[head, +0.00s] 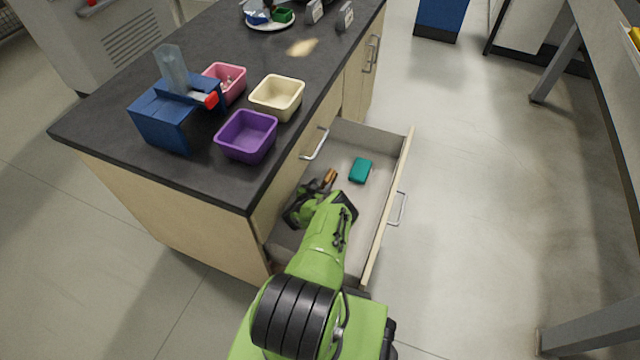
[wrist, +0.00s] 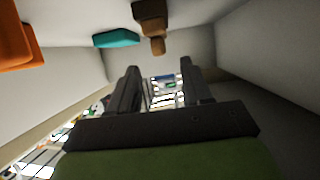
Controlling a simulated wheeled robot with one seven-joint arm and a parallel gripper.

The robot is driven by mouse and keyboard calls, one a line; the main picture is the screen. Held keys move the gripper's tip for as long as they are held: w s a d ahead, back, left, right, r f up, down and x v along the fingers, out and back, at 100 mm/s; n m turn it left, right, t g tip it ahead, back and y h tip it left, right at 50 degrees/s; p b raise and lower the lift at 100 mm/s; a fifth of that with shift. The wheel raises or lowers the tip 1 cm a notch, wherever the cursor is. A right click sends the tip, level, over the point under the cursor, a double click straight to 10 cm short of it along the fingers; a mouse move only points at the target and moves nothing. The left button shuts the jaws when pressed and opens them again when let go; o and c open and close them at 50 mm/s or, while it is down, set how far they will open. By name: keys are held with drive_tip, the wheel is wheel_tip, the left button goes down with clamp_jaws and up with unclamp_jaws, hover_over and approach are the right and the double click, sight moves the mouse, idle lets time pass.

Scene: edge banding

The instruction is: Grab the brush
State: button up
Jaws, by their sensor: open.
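A small brown object with a darker part (head: 330,177), which looks like the brush, lies in the open drawer (head: 380,215). In the wrist view the brush (wrist: 155,42) shows at the top, just beyond and between my fingertips, and its upper end is cut off by the frame edge. My gripper (head: 308,192) is inside the drawer, low and close to the brush. In the wrist view my gripper (wrist: 160,70) has its two dark fingers apart with nothing between them.
A teal block (head: 360,170) lies in the drawer beyond the brush. An orange object (wrist: 15,38) shows at the wrist view's left edge. Drawer walls surround my gripper. The countertop (head: 110,110) holds a purple bin (head: 247,136), a cream bin (head: 277,97) and a blue box (head: 165,118).

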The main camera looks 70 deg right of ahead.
sight(327, 178)
drive_tip(key=b+x, duration=0.5)
drive_tip(key=x, duration=0.2)
drive_tip(key=shift+d, duration=0.1)
drive_tip(key=shift+r, duration=0.1)
clamp_jaws()
